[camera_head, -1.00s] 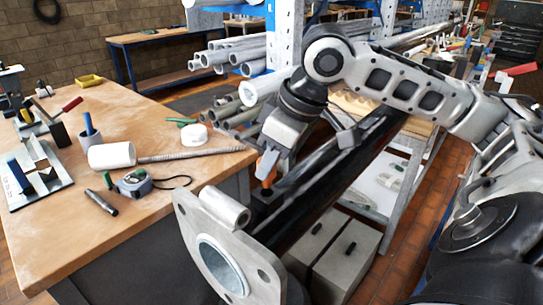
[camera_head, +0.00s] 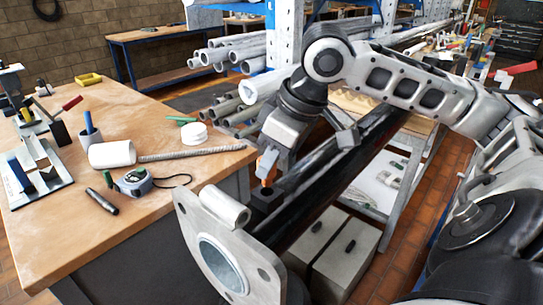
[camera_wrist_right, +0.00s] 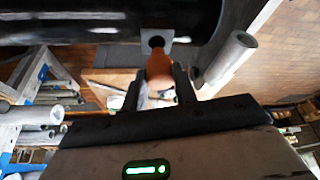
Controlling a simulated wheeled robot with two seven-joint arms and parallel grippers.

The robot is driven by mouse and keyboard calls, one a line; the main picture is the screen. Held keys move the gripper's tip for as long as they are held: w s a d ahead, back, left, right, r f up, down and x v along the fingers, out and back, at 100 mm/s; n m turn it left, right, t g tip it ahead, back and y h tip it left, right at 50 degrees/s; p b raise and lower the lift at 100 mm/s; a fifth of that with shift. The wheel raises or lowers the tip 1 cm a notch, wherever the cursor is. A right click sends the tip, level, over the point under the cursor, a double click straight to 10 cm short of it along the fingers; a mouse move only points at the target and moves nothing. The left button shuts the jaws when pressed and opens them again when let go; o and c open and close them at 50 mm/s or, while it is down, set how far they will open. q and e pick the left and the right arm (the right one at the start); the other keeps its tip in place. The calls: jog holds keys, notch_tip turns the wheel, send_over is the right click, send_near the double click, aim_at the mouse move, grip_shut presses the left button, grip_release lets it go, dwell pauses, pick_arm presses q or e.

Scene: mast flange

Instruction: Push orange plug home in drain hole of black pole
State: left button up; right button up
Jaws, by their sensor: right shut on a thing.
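The black pole (camera_head: 338,177) runs slanting up to the right from a grey metal flange (camera_head: 222,250). My right gripper (camera_head: 266,183) is above the pole, near the flange end, and is shut on the orange plug (camera_head: 267,172). In the right wrist view the orange plug (camera_wrist_right: 159,68) sits between the two fingers (camera_wrist_right: 160,85). A dark round drain hole (camera_wrist_right: 156,41) shows in a grey patch on the pole (camera_wrist_right: 80,20), just beyond the plug's tip. The plug appears apart from or at the edge of the hole; I cannot tell contact. My left gripper is not in view.
A wooden workbench (camera_head: 140,215) stands at the left, with a tape measure (camera_head: 133,181), a white cylinder (camera_head: 112,154) and a threaded rod. Grey blocks (camera_head: 340,255) lie below the pole. A rack of pipes (camera_head: 235,52) stands behind.

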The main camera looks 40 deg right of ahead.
aim_at(271, 176)
dwell(0.5)
jog(key=shift+p, duration=0.4)
jog(key=shift+f+b, duration=0.55)
jog(key=shift+f, duration=0.2)
jog(key=shift+f+b, duration=0.45)
jog(key=shift+f, duration=0.15)
jog(key=shift+f, duration=0.35)
jog(key=shift+f+b, duration=0.3)
jog(key=shift+b, duration=0.15)
jog(key=o, duration=1)
